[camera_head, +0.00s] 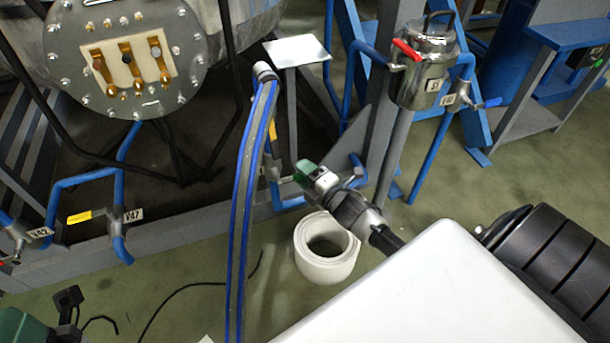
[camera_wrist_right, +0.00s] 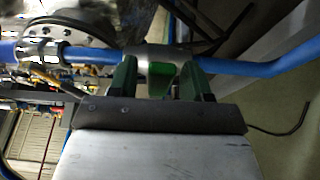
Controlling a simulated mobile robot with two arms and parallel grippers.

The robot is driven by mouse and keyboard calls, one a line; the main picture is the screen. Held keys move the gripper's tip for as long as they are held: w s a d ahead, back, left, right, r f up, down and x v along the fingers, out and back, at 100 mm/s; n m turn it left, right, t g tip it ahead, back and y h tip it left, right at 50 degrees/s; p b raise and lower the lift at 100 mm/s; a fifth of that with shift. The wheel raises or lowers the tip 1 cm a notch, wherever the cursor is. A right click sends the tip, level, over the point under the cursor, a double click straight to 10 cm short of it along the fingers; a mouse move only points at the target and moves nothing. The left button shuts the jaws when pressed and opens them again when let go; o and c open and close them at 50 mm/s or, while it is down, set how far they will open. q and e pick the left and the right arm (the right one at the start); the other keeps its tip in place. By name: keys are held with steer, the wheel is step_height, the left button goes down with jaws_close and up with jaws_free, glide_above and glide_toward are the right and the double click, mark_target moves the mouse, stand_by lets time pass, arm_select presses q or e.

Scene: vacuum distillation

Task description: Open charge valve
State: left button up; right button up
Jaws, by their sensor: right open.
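My right gripper (camera_head: 307,172) reaches in from the lower right in the head view, over the floor in front of the blue pipework. In the right wrist view its two green fingers (camera_wrist_right: 163,80) are open, one on each side of a small bright green valve handle (camera_wrist_right: 161,70). The handle sits on a grey valve body (camera_wrist_right: 150,53) in a blue pipe (camera_wrist_right: 232,68). I cannot tell whether the fingers touch the handle. In the head view the valve is largely hidden behind the gripper. My left gripper is not in view.
A blue-grey hose (camera_head: 243,210) hangs left of the gripper. A white roll (camera_head: 325,252) stands on the floor below. A steel vessel (camera_head: 424,65) with red and blue valve handles is at upper right. Valves V47 (camera_head: 120,216) and V42 (camera_head: 22,234) are at left.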

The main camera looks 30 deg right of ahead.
jaws_close()
stand_by(0.4)
